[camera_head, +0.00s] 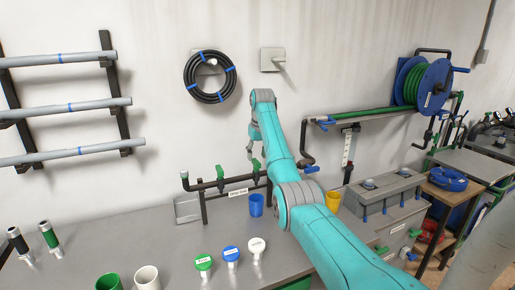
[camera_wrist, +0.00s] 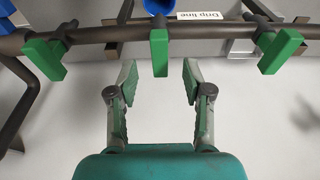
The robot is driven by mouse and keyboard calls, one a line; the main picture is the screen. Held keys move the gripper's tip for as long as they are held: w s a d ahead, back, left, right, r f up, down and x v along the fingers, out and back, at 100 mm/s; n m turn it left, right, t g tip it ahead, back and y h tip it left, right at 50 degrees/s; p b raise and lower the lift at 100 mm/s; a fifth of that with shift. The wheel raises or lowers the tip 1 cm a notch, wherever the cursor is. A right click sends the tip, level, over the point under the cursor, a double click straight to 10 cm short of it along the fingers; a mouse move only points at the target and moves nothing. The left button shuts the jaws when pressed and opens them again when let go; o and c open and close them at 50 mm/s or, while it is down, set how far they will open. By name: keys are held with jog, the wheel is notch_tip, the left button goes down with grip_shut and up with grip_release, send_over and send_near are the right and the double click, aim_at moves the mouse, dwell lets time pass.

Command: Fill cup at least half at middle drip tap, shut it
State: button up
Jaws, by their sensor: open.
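The drip line pipe (camera_wrist: 105,37) crosses the top of the wrist view with three green tap handles. The middle handle (camera_wrist: 159,52) lies just past my gripper (camera_wrist: 160,76), centred between its fingertips. My gripper is open with nothing between its fingers. The outer handles are the left one (camera_wrist: 45,57) and the right one (camera_wrist: 280,52). A blue cup (camera_head: 256,205) stands on the bench below the pipe in the head view. Part of it shows behind the middle tap in the wrist view (camera_wrist: 158,6). Its inside and any water are not visible.
My arm covers part of the bench and the manifold's right end. A yellow cup (camera_head: 333,201) stands right of the arm. Green (camera_head: 108,282) and white (camera_head: 147,278) cups and several labelled knobs (camera_head: 231,255) stand at the front. A hose coil (camera_head: 190,78) hangs behind.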

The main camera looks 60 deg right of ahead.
aim_at(256, 161)
jog(key=shift+w+d+f, duration=0.15)
jog(key=shift+w+f, duration=0.05)
jog(key=shift+f, duration=0.9)
jog(key=shift+w+d+f, duration=0.1)
jog(key=shift+w+f, duration=0.1)
jog(key=shift+f, duration=0.9)
jog(key=shift+c, duration=0.3)
